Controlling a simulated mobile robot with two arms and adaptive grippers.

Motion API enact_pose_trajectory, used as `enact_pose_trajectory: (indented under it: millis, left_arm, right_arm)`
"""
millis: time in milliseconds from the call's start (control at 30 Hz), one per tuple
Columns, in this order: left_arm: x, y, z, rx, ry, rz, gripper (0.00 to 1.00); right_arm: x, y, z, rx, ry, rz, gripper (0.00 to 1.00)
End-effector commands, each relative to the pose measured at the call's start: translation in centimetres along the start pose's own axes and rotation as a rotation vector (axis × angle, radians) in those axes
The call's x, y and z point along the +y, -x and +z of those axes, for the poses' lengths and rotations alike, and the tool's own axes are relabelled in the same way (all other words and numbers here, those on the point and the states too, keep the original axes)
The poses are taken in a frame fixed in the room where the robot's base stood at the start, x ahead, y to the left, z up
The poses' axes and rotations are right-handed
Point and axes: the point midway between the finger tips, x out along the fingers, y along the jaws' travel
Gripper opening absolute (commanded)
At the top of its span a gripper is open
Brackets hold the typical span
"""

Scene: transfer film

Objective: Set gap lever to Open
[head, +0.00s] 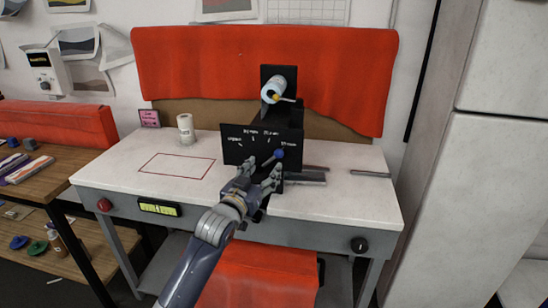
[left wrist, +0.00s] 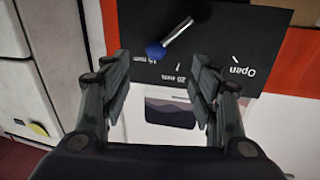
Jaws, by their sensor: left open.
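The gap lever (head: 278,154) has a blue ball knob and sits on the right half of a black upright panel (head: 234,152). White marks and labels run along the panel, with Open at the far left in the head view. In the left wrist view the lever (left wrist: 178,33) shows upside down, its blue knob near the 15 mm label and well away from the Open label (left wrist: 242,70). I cannot tell its exact mark. My left gripper (head: 259,173) is open and empty just in front of the panel; its fingers (left wrist: 160,80) are apart, short of the knob. My right gripper is out of view.
A white table (head: 330,202) carries the device, with a roll (head: 186,129) and a red-outlined rectangle at left. A metal bar (head: 370,173) lies at right. The tabletop left of the panel is mostly clear.

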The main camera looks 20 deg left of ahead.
Motion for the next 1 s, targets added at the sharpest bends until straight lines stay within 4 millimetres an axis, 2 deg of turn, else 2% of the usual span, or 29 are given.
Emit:
enact_pose_trajectory:
  millis: [200, 500, 700, 1000]
  left_arm:
    - [0.0, -3.3, -0.2, 0.0, 0.0, 0.0, 0.56]
    - [0.0, -6.9, 0.0, -0.001, 0.0, 0.0, 0.56]
    - [0.0, -8.1, 0.1, -0.002, 0.0, -0.001, 0.56]
    - [0.0, -8.3, 0.1, 0.0, 0.0, 0.0, 0.56]
  right_arm:
    - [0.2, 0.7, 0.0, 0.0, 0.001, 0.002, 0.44]
    - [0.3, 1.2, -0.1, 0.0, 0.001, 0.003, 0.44]
    - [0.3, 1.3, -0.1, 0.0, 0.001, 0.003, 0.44]
    - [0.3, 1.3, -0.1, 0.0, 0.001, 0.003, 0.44]
